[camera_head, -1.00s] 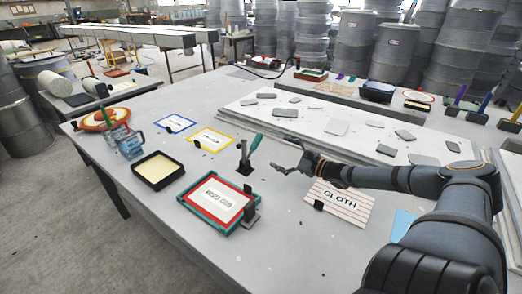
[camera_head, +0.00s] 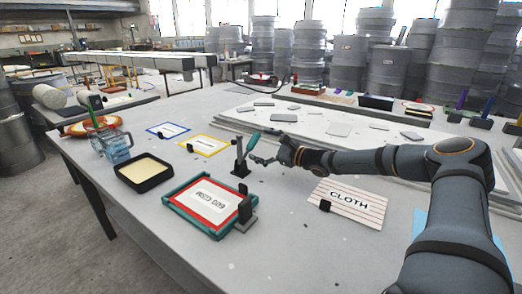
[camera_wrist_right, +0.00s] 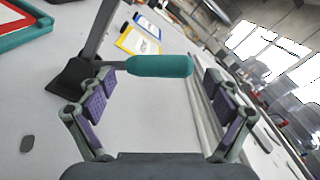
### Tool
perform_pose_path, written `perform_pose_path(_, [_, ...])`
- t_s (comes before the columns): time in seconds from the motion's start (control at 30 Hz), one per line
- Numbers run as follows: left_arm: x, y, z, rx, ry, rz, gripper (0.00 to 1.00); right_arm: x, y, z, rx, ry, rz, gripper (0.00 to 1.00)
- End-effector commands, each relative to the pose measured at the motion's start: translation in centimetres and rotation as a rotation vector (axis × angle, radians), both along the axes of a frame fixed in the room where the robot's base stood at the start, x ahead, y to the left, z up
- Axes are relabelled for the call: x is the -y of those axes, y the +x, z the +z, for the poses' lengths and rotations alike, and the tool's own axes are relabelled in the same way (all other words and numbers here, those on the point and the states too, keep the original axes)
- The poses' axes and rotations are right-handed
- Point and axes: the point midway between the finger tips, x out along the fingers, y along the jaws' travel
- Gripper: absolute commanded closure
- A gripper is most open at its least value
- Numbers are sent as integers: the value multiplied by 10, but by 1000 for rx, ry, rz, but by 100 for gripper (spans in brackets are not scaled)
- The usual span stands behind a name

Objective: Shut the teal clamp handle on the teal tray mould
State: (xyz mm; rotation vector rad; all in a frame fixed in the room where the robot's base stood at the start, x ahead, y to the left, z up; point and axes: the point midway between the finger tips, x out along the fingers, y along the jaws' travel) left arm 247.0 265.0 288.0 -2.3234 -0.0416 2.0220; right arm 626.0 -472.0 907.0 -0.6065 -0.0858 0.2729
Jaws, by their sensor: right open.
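The teal tray mould (camera_head: 187,218), a teal frame with a red inner border and a white printed middle, lies on the table. A dark clamp stand (camera_head: 240,166) stands upright behind it, its teal handle (camera_head: 252,142) raised and tilted to the right. My right gripper (camera_head: 258,158) is open beside the handle. In the right wrist view, the handle (camera_wrist_right: 160,66) lies crosswise between the open fingers (camera_wrist_right: 160,92), with no clear contact. The mould's corner (camera_wrist_right: 30,38) shows at upper left there. My left gripper is not in view.
A black tray with cream filling (camera_head: 144,188) and a clear jug (camera_head: 116,148) stand left of the mould. A CLOTH card (camera_head: 346,207) lies to the right. Blue (camera_head: 168,136) and yellow (camera_head: 204,150) framed cards lie behind. A pale raised slab (camera_head: 320,122) lies beyond.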

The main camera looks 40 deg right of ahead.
Motion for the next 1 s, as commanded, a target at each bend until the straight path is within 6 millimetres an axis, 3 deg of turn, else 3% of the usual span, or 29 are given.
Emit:
perform_pose_path(0.27, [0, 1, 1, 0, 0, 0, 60, 0, 0, 0, 0, 0, 0, 9])
perform_pose_path(0.83, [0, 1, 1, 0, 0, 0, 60, 0, 0, 0, 0, 0, 0, 87])
perform_pose_path(1.0, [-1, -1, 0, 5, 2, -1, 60, -3, -1, 8, 19, -55, 0, 89])
